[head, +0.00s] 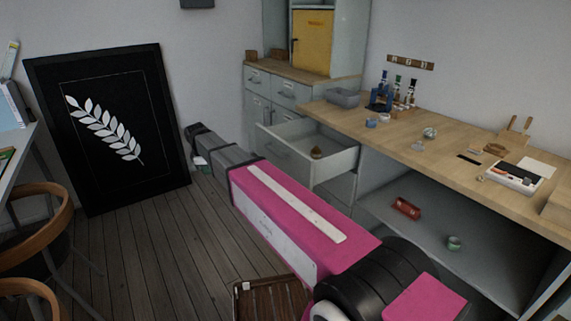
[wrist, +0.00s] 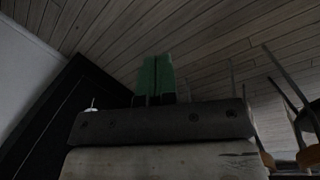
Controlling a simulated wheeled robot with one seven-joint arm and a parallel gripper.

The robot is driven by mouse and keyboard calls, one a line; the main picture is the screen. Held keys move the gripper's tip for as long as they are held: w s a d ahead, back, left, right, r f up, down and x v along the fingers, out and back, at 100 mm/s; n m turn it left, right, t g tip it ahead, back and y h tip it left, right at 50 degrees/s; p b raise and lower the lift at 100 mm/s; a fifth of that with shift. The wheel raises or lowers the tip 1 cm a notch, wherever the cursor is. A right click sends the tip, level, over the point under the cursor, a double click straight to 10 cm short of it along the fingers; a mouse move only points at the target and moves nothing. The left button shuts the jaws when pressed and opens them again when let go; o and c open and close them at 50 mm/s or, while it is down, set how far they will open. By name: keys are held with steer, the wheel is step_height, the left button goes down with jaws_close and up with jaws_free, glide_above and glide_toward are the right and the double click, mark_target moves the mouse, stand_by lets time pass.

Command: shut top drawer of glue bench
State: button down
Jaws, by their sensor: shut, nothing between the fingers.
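The glue bench (head: 460,150) has a wooden top and grey body along the right wall. Its top drawer (head: 285,152) is pulled out at the bench's left end, with its front facing left. A small brown object (head: 316,152) lies inside it. My pink and grey arm stretches across in front of the drawer, and its far end is left of the drawer front, apparently apart from it. In the wrist view my gripper (wrist: 156,76) has its green fingers together and empty. The fingertips cannot be made out in the head view. The wrist view does not show the drawer.
A black framed leaf picture (head: 110,130) leans on the wall left of my arm's end. A slatted wooden crate (head: 270,300) is on the floor near my base. Wooden chairs (head: 45,215) stand at the left. Plank floor (head: 165,245) is clear between.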

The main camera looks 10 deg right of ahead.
steer(key=s+d+f+n+t+h, duration=0.1)
steer(key=s+d+f+n+h, duration=0.2)
steer(key=d+h, duration=0.65)
steer(key=n+t+h, duration=0.3)
steer(key=t+h, duration=0.1)
steer(key=h, duration=0.2)
glide_toward(291, 162)
steer(key=x, duration=0.7)
steer(key=shift+d, duration=0.3)
steer(key=shift+d, duration=0.1)
steer(key=x, duration=1.9)
steer(key=r+x, duration=0.1)
steer(key=x, duration=0.8)
steer(key=shift+w+d+r, duration=0.1)
steer(key=shift+w, duration=0.2)
steer(key=shift+w+d, duration=0.1)
